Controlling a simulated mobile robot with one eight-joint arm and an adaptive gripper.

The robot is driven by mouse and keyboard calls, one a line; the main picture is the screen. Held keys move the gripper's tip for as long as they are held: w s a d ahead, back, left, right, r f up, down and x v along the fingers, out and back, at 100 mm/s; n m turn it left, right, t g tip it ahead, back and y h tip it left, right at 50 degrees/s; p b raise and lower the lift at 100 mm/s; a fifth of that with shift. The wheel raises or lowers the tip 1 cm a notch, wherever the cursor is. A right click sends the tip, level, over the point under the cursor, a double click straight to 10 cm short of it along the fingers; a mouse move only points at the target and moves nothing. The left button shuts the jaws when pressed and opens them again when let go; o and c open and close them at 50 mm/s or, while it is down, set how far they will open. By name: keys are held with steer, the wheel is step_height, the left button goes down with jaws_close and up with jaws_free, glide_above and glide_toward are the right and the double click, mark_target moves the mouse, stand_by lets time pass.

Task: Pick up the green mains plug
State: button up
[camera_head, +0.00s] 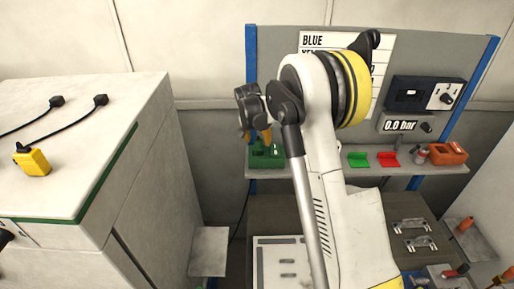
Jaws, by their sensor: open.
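My gripper (256,136) is open, its orange-tipped fingers pointing down. It appears just above a dark green block (266,157) at the left end of the grey shelf; I cannot tell whether they touch. The fingers partly cover the block's top. I cannot tell whether this block is the green mains plug or a holder for it. A smaller bright green piece (358,160) lies further right on the shelf, beside a red piece (388,160). No other green plug shows clearly, and my arm hides the middle of the shelf.
The left white counter (95,130) carries a yellow plug-like piece (33,161) and black cables.

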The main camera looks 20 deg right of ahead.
mark_target(258, 147)
steer(key=x, duration=0.2)
steer(key=p+x, duration=0.1)
steer(key=x, duration=0.1)
steer(key=shift+w+f, duration=0.1)
steer(key=shift+w, duration=0.35)
steer(key=shift+f, duration=0.3)
steer(key=shift+c, duration=0.8)
jaws_close()
